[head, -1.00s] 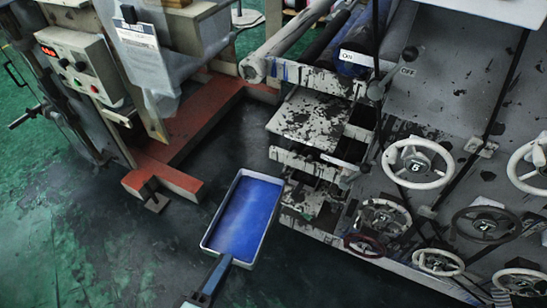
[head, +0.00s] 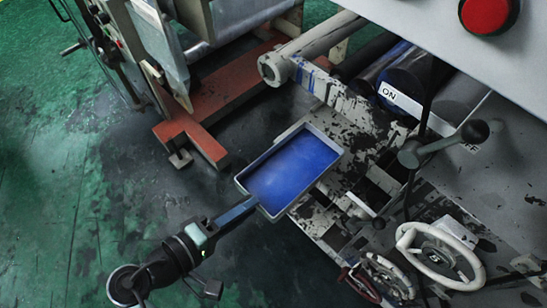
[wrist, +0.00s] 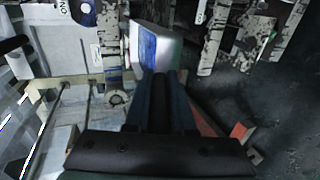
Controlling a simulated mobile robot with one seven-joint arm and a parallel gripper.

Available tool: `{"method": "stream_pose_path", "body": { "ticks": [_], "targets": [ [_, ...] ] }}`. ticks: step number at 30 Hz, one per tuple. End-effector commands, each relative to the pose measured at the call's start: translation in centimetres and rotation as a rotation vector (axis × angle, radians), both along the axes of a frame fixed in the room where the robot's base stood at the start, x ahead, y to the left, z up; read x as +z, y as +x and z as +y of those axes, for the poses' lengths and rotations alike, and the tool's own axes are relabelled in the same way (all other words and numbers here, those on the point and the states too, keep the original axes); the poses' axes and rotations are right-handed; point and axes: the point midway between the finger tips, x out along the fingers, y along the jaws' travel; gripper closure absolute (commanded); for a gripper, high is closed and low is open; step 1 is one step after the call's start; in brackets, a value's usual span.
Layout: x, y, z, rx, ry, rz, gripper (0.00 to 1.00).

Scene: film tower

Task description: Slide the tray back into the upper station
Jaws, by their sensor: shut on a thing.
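The tray (head: 312,187) is a shallow rectangular pan with a pale rim and a blue inside. My gripper (head: 252,204) is shut on its near end, and my arm reaches in from the lower left. The tray looks roughly level, and its far right side overlaps the paint-speckled shelves of the press in the picture. I cannot tell whether it touches them. The upper station seems to be by the speckled plate (head: 350,112) below the rollers, partly hidden behind the tray. In the wrist view, the tray (wrist: 168,50) shows beyond my gripper's fingers (wrist: 160,78).
A lever with a black knob (head: 474,131) sticks out beside the ON label. White handwheels (head: 440,255) stand at the lower right. A roller end (head: 274,70) juts out above the tray. A red floor frame (head: 205,135) lies at left. Green floor is open at lower left.

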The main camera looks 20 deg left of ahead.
Motion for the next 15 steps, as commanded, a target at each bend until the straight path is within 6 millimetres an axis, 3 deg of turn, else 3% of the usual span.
{"method": "stream_pose_path", "body": {
  "ticks": [8, 15],
  "targets": [
    [-0.2, 0.8, -0.3, 0.000, 0.001, -0.003, 1.00],
    [-0.9, 2.8, -1.1, -0.002, 0.001, -0.004, 1.00]
  ]
}}
